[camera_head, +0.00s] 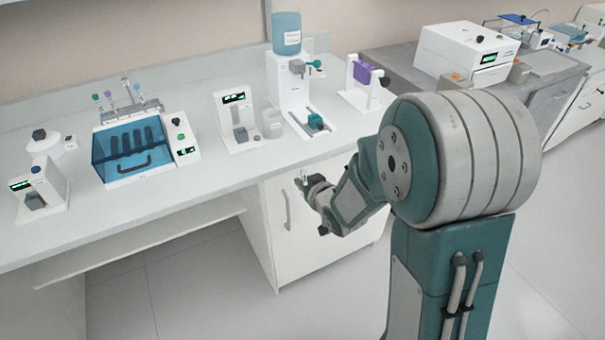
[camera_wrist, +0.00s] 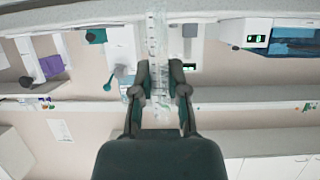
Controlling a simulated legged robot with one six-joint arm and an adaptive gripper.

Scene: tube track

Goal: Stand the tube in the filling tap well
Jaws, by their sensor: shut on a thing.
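The filling tap (camera_head: 291,88) is a white stand with a blue bottle on top, on the bench at the back. On its base sits a teal and grey block (camera_head: 316,122), probably the well; its opening is too small to make out. My gripper (camera_head: 308,184) is in front of the bench edge, before the white cabinet door and apart from the tap. In the wrist view my gripper (camera_wrist: 160,78) is shut on a clear, graduated tube (camera_wrist: 157,35) between its fingers. In the head view the tube is only a small pale tip (camera_head: 304,175).
A clear beaker (camera_head: 272,123) and a white device with a green display (camera_head: 238,120) stand left of the tap. A white stand with a purple part (camera_head: 364,80) is to its right. A blue-lidded box (camera_head: 145,148) is further left. The bench front (camera_head: 215,185) is clear.

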